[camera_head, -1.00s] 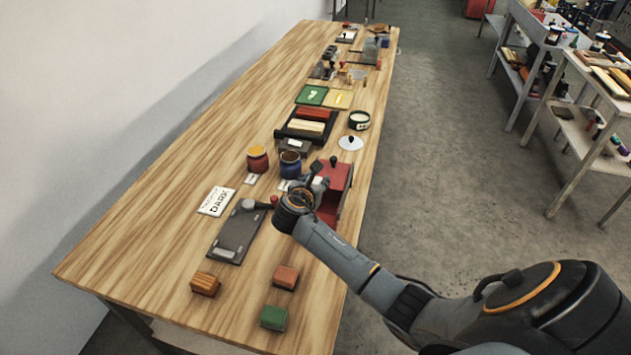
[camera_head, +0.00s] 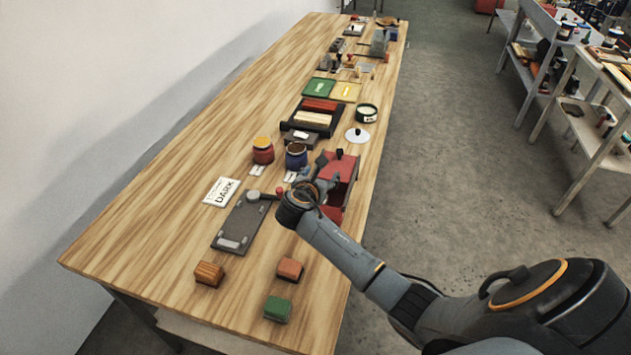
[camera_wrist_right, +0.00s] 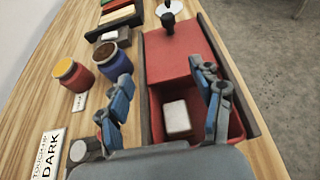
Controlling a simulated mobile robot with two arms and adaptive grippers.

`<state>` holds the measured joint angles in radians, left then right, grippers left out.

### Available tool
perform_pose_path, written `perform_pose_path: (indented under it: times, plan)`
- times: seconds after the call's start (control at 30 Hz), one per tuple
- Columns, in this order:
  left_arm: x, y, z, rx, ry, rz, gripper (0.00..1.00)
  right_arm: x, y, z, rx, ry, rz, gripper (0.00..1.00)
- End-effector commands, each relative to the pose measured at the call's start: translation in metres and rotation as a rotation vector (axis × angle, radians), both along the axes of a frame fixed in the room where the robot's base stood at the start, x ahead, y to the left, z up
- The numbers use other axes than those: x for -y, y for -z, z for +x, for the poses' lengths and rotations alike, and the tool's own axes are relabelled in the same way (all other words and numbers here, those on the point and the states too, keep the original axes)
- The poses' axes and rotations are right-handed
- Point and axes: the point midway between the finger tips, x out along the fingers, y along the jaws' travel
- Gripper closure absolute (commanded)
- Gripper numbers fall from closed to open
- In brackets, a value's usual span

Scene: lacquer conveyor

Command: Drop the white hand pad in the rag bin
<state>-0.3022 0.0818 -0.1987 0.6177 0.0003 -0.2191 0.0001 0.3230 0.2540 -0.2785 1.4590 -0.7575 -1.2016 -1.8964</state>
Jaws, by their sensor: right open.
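The rag bin, a red box with grey edges and a black-knobbed red cover over its far part, stands at the table's right edge in the head view (camera_head: 343,167) and fills the middle of the right wrist view (camera_wrist_right: 172,59). The white hand pad (camera_wrist_right: 177,117) lies inside its open near part. The pad is hidden in the head view. My right gripper (camera_head: 317,187) is above the bin's open part. In the right wrist view its fingers (camera_wrist_right: 165,84) are spread, with the pad seen between and below them, apart from both. My left gripper is not in view.
Red (camera_head: 263,151) and blue (camera_head: 296,157) jars stand left of the bin. A dark board (camera_head: 240,222), a "DARK" card (camera_head: 222,191) and several small blocks (camera_head: 278,308) lie nearer. Trays and tools line the far table. The table's left side is bare.

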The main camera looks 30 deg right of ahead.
Motion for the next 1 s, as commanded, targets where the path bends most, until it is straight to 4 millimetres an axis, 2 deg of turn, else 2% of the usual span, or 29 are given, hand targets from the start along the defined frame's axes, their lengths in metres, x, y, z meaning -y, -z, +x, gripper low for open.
perform_pose_path:
  times: [0.3,0.5,0.7,1.0]
  plan:
    - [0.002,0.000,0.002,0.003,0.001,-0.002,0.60,-0.047,-0.025,-0.039,0.002,-0.004,0.003,0.34]
    - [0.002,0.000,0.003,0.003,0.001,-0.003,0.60,-0.069,-0.037,-0.059,0.001,-0.002,0.002,0.34]
    - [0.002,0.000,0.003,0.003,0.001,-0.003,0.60,-0.077,-0.042,-0.066,0.000,-0.001,0.001,0.34]
    - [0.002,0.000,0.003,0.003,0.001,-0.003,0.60,-0.077,-0.042,-0.066,0.000,-0.001,0.001,0.34]
